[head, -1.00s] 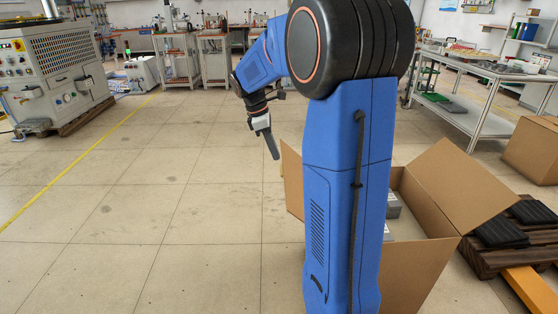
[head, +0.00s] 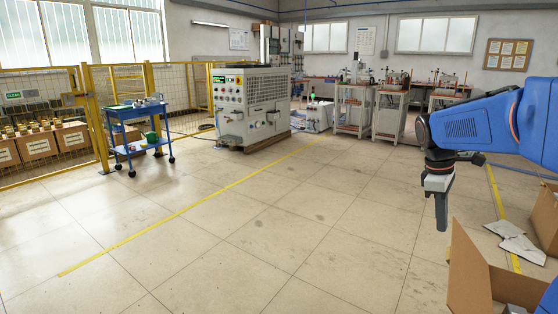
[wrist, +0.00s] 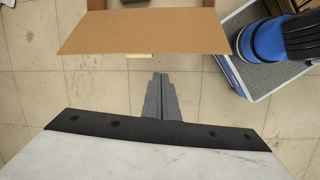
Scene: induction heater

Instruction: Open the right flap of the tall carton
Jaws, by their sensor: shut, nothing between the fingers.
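My gripper (head: 441,225) points down, shut and empty, beside an open brown carton at the lower right of the head view. One carton flap (head: 468,270) stands up and leans outward near the fingers, with a gap to them. In the wrist view, the shut fingers (wrist: 160,82) point toward a wide brown flap (wrist: 145,32) spread outward along the carton's near edge. The fingertips look just short of that flap, apart from it. Most of the carton is cut off by the picture edges, so I cannot tell which flap is its right one.
Another brown carton (head: 546,215) stands at the right edge, with crumpled pale sheets (head: 517,242) on the floor beside it. A blue cart (head: 137,135) and the heater cabinet (head: 250,108) stand farther back. The tiled floor in the middle and left is clear.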

